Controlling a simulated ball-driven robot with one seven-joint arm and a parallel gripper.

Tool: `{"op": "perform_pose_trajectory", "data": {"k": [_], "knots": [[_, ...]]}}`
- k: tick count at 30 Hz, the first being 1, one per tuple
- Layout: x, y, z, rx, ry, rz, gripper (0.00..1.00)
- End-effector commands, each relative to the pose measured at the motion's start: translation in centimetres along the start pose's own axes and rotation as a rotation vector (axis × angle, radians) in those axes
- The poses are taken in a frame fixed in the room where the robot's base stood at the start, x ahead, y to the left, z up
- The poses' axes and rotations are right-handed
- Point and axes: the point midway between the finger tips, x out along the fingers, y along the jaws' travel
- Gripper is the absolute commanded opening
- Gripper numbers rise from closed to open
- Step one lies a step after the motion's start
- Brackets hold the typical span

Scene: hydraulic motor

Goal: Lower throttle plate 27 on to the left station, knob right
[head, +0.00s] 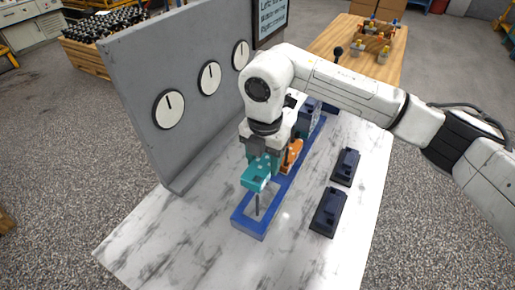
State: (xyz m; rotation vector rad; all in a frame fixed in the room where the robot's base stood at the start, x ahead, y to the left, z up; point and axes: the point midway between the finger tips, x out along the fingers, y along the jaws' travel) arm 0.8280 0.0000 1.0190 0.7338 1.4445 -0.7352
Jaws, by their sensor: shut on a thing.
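My gripper (262,155) is shut on a teal block (256,178), which I take to be throttle plate 27. I cannot read a number on it or tell which way its knob faces. The block is held above the near end of the long blue base (241,221), apparently the left station. A dark upright pin (257,205) rises from a pale square there, below the block. I cannot tell whether the block touches the pin. An orange part (293,154) stands on the base just behind and right of my gripper, partly hidden.
Two dark fixtures (328,211) (346,166) lie on the marble table (290,262) right of the base. A grey panel (141,92) with three dials stands at the left. My arm hides part of the base's far end. The table's near part is clear.

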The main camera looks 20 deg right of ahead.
Motion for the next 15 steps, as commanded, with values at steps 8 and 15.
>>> {"op": "perform_pose_trajectory", "data": {"k": [8,15], "knots": [[0.9,0.0,0.0,0.001,0.0,0.001,0.0],[2.3,0.0,0.0,0.001,0.0,0.001,0.0]]}}
